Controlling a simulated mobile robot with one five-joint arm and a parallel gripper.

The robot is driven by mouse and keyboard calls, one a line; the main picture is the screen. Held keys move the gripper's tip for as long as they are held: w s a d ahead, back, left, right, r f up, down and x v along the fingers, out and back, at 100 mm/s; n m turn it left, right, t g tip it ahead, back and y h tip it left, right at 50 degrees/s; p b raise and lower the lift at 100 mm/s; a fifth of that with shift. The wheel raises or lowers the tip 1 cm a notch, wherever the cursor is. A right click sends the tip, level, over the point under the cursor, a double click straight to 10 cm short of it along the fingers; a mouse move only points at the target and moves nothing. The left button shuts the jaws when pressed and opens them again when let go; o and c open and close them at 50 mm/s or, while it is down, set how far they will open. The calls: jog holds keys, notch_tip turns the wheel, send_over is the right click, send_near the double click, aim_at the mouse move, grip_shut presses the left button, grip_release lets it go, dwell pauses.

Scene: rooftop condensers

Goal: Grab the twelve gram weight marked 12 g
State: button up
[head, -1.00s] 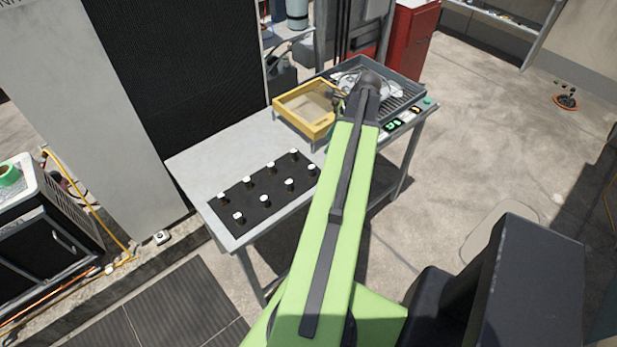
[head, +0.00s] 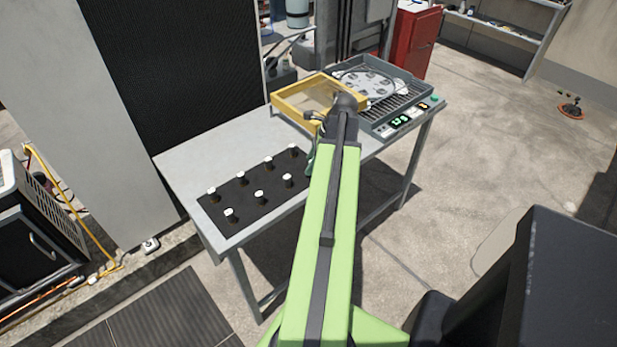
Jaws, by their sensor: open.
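Several small dark weights with white tops stand upright in two rows on a black mat (head: 243,207) on the table. The back row includes weights at its left end (head: 213,194) and right end (head: 293,151). The front row shows weights at its left (head: 229,215), middle (head: 260,197) and right (head: 288,181); my arm may cover another. No markings are readable, so I cannot tell which is 12 g. My gripper (head: 311,142) is open, partly hidden by my arm's end, near the mat's right end. I see nothing held in it.
A yellow-framed tray (head: 296,116) and a grey device (head: 388,127) with a round metal plate and green displays stand on the table's right part. The grey table (head: 190,158) is bare left of the mat. A tall dark panel (head: 185,80) rises behind.

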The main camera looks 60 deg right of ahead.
grip_shut()
dwell(0.3)
